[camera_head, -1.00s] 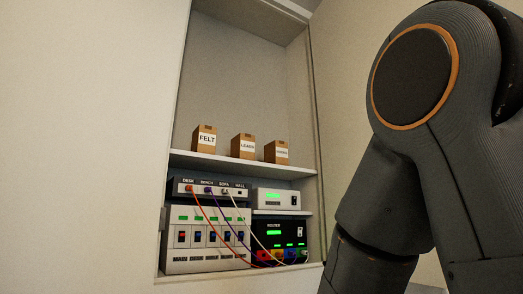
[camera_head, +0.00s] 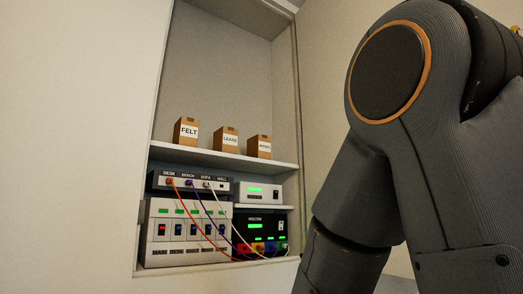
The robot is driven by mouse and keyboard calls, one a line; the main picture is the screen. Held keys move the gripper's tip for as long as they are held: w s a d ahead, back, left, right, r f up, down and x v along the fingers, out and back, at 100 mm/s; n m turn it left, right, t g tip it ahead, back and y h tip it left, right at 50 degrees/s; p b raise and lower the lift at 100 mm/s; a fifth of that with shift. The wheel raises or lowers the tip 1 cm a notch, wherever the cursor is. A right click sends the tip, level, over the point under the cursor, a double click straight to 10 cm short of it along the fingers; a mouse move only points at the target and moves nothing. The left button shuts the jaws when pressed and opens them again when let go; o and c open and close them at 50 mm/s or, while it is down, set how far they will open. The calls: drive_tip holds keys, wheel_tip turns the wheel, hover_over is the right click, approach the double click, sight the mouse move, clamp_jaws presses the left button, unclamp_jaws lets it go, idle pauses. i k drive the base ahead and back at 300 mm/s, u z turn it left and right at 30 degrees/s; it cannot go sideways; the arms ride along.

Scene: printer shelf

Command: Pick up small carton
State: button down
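Three small brown cartons stand upright in a row on the upper shelf (camera_head: 215,156) of a wall niche. The left carton (camera_head: 186,140) has a white label reading FELT and looks the largest. The middle carton (camera_head: 225,147) has a label that seems to read LEADS. The right carton (camera_head: 259,154) looks the smallest, and its label is too small to read. My gripper is out of the frame. My arm fills the right side of the view, apart from the cartons.
Below the shelf are a switch panel (camera_head: 186,250), a socket strip (camera_head: 200,187), a white box (camera_head: 258,201) with a green display, and a black router (camera_head: 256,224). Orange, purple and white cables hang across them. Niche walls enclose the shelf; space above the cartons is free.

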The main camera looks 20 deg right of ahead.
sight(259, 145)
drive_tip(key=u, duration=0.1)
drive_tip(key=k, duration=1)
drive_tip(key=z, duration=0.75)
drive_tip(key=i, duration=1.65)
drive_tip(key=u, duration=0.75)
